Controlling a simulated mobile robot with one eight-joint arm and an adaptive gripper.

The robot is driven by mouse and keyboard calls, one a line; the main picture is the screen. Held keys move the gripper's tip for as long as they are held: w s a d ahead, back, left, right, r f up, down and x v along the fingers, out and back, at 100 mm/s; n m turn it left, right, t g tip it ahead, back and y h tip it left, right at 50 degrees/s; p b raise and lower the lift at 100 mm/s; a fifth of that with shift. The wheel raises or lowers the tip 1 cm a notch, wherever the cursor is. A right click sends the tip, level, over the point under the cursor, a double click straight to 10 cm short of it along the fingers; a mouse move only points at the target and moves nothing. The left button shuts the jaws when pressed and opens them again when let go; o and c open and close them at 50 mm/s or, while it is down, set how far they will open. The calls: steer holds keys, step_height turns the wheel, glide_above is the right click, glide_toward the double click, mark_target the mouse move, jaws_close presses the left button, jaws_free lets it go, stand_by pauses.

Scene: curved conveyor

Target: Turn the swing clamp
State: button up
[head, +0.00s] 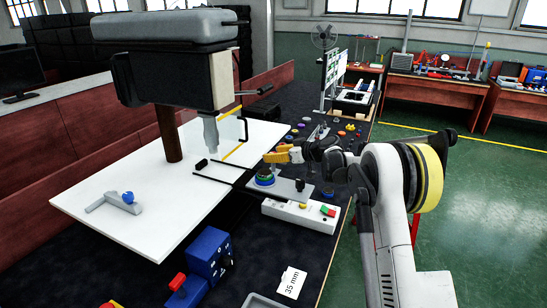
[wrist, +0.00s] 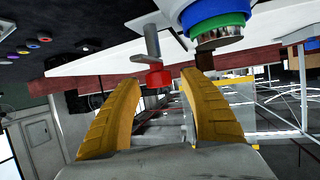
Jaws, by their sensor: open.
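My gripper (head: 272,156) has yellow-orange fingers and is open above a grey plate (head: 286,192) on the dark bench. In the wrist view the open fingers (wrist: 160,80) stand apart, and a red cap (wrist: 158,79) on a grey metal stem (wrist: 152,43) shows between their tips. This stem looks like part of the swing clamp, but I cannot tell for sure. No contact with it is visible. A round stack with blue and green rings (head: 264,179) sits on the plate below the gripper; it also shows in the wrist view (wrist: 212,18).
A white box with red and green buttons (head: 301,214) lies in front of the plate. A white board (head: 150,213) is to the left, under a large grey machine head (head: 170,75). Blue boxes (head: 208,252) stand at the front. Small coloured parts lie behind the gripper.

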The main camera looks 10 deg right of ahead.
steer(key=shift+w+a+f, duration=0.1)
steer(key=shift+w, duration=0.05)
jaws_close()
